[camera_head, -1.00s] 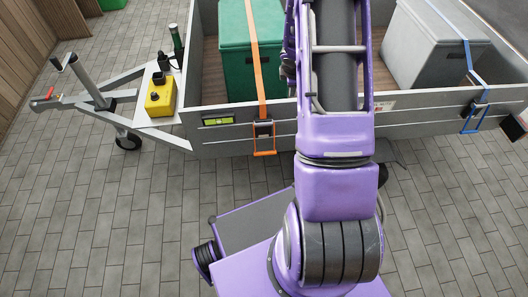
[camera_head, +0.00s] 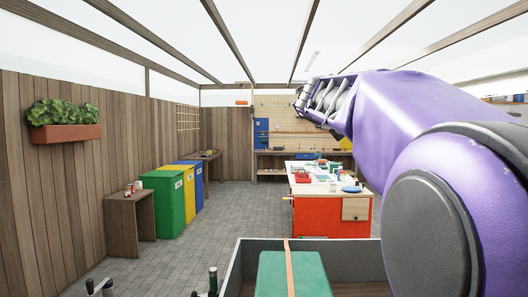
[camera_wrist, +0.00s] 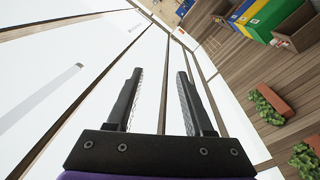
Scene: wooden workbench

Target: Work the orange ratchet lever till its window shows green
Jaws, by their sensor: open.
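The orange ratchet lever and its window are out of view in both current views. The orange strap (camera_head: 289,268) shows in the head view, running over the green box (camera_head: 308,276) inside the grey trailer (camera_head: 345,258) at the bottom edge. My gripper (camera_wrist: 160,75) is open in the wrist view, with two dark fingers apart and nothing between them. It points up toward the roof beams and bright sky, away from the trailer. In the head view my purple arm fills the right side, raised high, and I cannot make out the fingers there.
A red workbench (camera_head: 330,217) with items on top stands beyond the trailer. Green (camera_head: 162,205), yellow (camera_head: 188,190) and blue bins line the left wooden wall, near a small wooden table (camera_head: 130,215). Paving between the bins and the workbench is clear.

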